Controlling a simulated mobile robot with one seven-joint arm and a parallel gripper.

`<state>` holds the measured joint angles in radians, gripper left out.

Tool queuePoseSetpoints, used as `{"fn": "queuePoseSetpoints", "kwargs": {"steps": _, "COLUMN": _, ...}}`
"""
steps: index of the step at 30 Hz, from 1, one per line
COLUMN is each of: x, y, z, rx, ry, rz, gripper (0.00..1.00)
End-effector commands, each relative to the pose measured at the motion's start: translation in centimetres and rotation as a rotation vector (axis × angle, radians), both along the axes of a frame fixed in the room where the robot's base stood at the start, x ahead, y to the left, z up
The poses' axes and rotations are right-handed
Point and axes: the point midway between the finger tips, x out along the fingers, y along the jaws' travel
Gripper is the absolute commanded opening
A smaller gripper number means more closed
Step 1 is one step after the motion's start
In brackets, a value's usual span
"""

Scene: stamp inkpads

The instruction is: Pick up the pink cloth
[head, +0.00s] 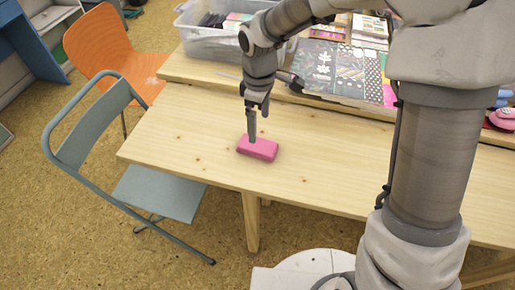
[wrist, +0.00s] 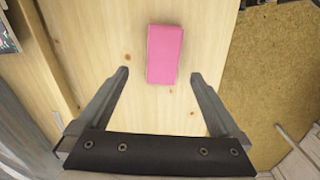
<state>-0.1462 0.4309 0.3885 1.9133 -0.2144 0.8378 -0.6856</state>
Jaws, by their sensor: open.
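The pink cloth (head: 262,150) looks like a small folded rectangular block lying flat on the wooden table (head: 330,165), close to its front edge. In the wrist view the pink cloth (wrist: 164,54) lies ahead of the fingertips, slightly right of the line midway between them. My gripper (head: 252,138) is above the cloth in the head view and hides a little of its back edge. In the wrist view my gripper (wrist: 160,73) is open, its two fingers spread wider than the cloth, with nothing between them.
A clear plastic bin (head: 205,40) and a patterned sheet (head: 340,72) are at the back of the table. A grey folding chair (head: 160,190) and an orange chair (head: 105,50) stand at the left. The wood around the cloth is clear.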

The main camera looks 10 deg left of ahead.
Motion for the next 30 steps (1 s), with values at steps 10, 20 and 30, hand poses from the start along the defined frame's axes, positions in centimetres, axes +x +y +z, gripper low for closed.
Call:
{"fn": "queuePoseSetpoints", "kwargs": {"steps": 10, "x": -0.1, "y": 0.1, "z": -3.2, "rx": 0.0, "ry": 0.001, "rz": 0.001, "gripper": 1.0}}
{"fn": "queuePoseSetpoints", "kwargs": {"steps": 20, "x": -0.5, "y": 0.4, "z": -7.7, "rx": 0.0, "ry": 0.002, "rz": 0.0, "gripper": 1.0}}
{"fn": "queuePoseSetpoints", "kwargs": {"steps": 30, "x": -0.4, "y": 0.4, "z": -8.0, "rx": 0.001, "ry": 0.0, "rz": 0.0, "gripper": 0.89}}
